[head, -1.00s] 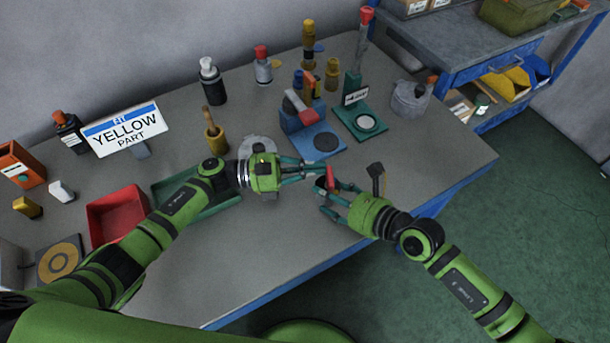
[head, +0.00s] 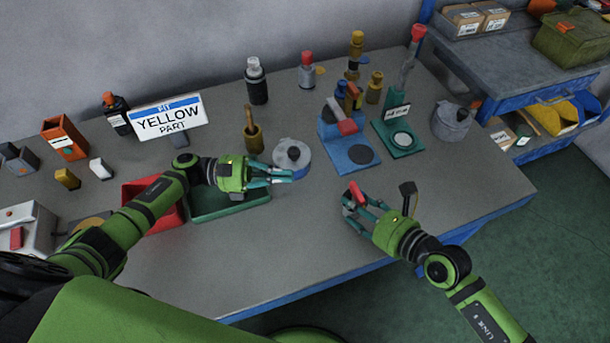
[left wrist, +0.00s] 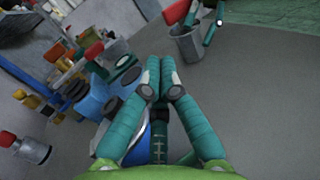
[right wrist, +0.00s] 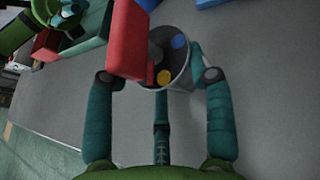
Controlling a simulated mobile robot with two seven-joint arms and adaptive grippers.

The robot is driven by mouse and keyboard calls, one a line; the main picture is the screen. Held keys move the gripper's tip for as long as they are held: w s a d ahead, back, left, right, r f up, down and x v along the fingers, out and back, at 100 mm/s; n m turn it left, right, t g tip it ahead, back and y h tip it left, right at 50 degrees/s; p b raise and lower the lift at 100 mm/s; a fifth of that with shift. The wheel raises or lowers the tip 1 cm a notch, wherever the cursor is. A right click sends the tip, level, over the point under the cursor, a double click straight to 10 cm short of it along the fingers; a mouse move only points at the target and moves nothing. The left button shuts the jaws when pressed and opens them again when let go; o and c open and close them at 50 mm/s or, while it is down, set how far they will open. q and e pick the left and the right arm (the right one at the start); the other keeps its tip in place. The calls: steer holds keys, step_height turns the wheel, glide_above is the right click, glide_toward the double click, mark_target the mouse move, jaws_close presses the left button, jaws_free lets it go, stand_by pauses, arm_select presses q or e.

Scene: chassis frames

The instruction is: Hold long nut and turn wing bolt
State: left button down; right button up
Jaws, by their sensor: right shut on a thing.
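My right gripper (head: 360,209) is shut on a grey cylinder that bears a red block (head: 356,191), above the front of the table. In the right wrist view, the grey cylinder (right wrist: 182,80) lies between the fingers, with blue and yellow discs on its end and the red block (right wrist: 127,40) across it. I take these for the long nut and wing bolt. My left gripper (head: 292,173) is to the left, apart from them. Its fingertips (left wrist: 158,90) meet with nothing seen between them. The cylinder (left wrist: 186,45) also shows beyond it in the left wrist view.
A lidded grey pot (head: 292,157) stands just behind my left gripper. A green tray (head: 230,208) and red tray (head: 136,190) lie under my left arm. Blue (head: 335,152) and green (head: 384,138) fixtures stand behind.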

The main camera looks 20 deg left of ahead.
arm_select(q)
steer(key=s+d+r+m+t, duration=0.1)
steer(key=s+d+m+t, duration=0.1)
steer(key=s+d+t, duration=0.1)
steer(key=n+t+y, duration=0.3)
steer(key=n+t, duration=0.2)
steer(key=n, duration=0.2)
glide_toward(350, 186)
steer(key=x, duration=0.7)
steer(key=shift+f, duration=0.1)
